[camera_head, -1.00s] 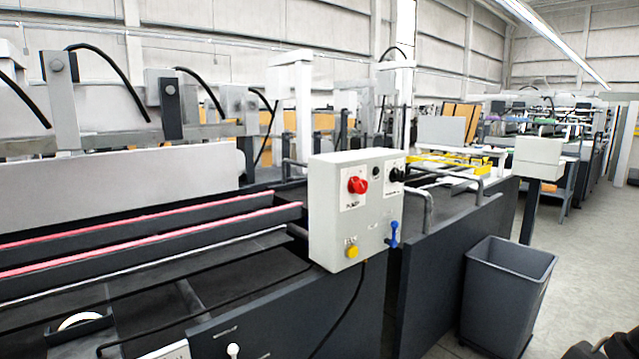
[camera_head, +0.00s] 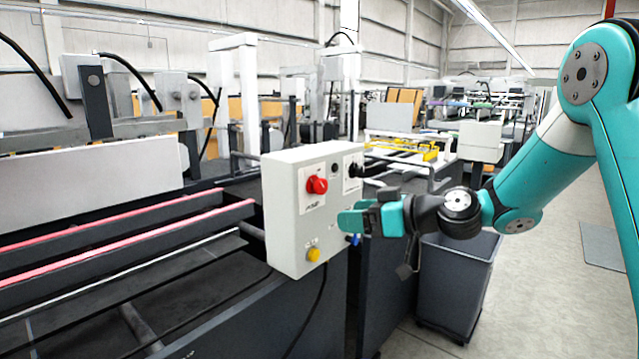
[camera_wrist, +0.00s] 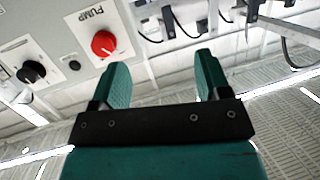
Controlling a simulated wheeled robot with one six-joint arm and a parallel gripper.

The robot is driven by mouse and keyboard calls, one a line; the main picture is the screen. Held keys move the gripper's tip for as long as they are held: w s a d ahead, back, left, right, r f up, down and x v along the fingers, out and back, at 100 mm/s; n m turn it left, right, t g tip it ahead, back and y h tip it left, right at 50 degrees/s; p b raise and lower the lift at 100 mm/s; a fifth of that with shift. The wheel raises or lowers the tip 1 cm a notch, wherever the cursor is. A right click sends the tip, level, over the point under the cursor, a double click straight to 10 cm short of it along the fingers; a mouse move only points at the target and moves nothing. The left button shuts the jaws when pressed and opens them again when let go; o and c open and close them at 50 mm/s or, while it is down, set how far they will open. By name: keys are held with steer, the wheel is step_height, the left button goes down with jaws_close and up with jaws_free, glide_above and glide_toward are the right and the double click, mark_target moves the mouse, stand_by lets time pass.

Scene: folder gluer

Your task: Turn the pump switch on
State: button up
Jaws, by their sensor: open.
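The pump switch (camera_head: 317,184) is a red rotary knob on a white plate on the front of a light grey control box (camera_head: 287,235). In the wrist view the red knob (camera_wrist: 103,43) sits beside the word PUMP, just left of my left finger. My gripper (camera_head: 350,222) is open and empty in front of the box, to the right of and a little below the red knob. In the wrist view my two teal fingers (camera_wrist: 160,85) stand apart with nothing between them. The fingers appear apart from the knob.
A black knob (camera_head: 354,170) sits right of the red one, and a yellow button (camera_head: 313,254) sits below. A grey bin (camera_head: 452,290) stands at the right, beside open floor.

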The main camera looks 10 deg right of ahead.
steer(key=w+d+m+t+h, duration=0.15)
steer(key=w+d+t, duration=0.25)
steer(key=d, duration=0.4)
steer(key=p, duration=0.8)
glide_toward(323, 188)
steer(key=shift+y, duration=0.25)
steer(key=x, duration=0.9)
steer(key=shift+w+d, duration=0.1)
steer(key=shift+x, duration=0.85)
steer(key=shift+c, duration=0.2)
steer(key=shift+f, duration=0.1)
steer(key=c, duration=0.9)
